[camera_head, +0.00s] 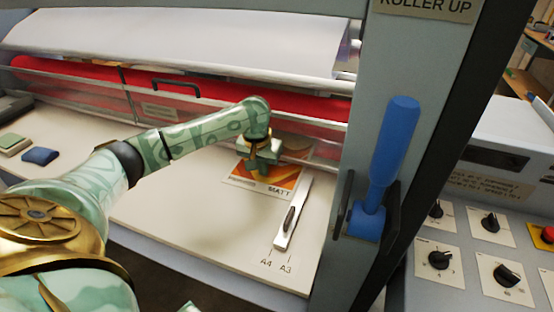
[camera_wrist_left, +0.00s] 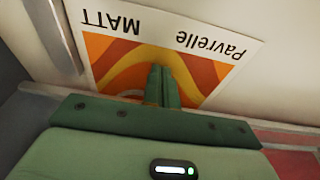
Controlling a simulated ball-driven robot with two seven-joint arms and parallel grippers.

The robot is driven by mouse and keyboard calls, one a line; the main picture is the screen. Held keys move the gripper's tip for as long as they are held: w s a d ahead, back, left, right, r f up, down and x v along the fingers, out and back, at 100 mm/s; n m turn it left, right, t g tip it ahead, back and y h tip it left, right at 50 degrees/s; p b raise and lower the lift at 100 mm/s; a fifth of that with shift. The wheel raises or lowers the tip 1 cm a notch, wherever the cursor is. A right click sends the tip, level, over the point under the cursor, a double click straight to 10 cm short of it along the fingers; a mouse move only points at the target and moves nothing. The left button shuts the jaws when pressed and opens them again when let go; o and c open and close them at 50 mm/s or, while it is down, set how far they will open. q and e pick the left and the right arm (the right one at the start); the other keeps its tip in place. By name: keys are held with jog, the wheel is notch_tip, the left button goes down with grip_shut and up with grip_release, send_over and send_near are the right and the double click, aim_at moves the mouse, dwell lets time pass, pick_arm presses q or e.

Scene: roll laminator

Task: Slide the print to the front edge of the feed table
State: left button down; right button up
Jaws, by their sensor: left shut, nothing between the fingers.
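The print (camera_head: 285,180) lies flat on the pale feed table (camera_head: 200,222), close to the rollers and left of the white side guide (camera_head: 283,236). It has orange, yellow and red waves and a white band reading "Pavrelle" and "MATT". My left gripper (camera_head: 260,172) is over the print and hides part of it. In the left wrist view the closed fingers (camera_wrist_left: 162,88) point down onto the wavy part of the print (camera_wrist_left: 115,60), with nothing between them. I cannot tell whether the tips press on it. My right gripper is out of view.
A clear guard (camera_head: 160,108) with a black handle stands before the red roller (camera_head: 75,70). A blue lever (camera_head: 393,140) is on the right post. A blue block (camera_head: 40,156) and a green one lie at the far left. The table in front of the print is clear.

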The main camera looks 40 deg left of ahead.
aim_at(258, 186)
pick_arm(q)
jog(key=shift+f, duration=0.3)
jog(key=shift+p, duration=0.6)
dwell(0.5)
jog(key=shift+s+f, duration=0.1)
jog(key=shift+f, duration=0.05)
dwell(0.8)
jog(key=p, duration=0.1)
jog(key=s+p, duration=0.1)
jog(key=p, duration=0.1)
jog(key=shift+s+d+r, duration=0.2)
jog(key=shift+s+d, duration=0.05)
jog(key=shift+d, duration=0.05)
jog(key=s+p, duration=0.2)
jog(key=p, duration=0.1)
jog(key=shift+d, duration=0.25)
jog(key=shift+s+d+f+p, duration=0.1)
jog(key=shift+s+f+p, duration=0.1)
jog(key=shift+p, duration=0.1)
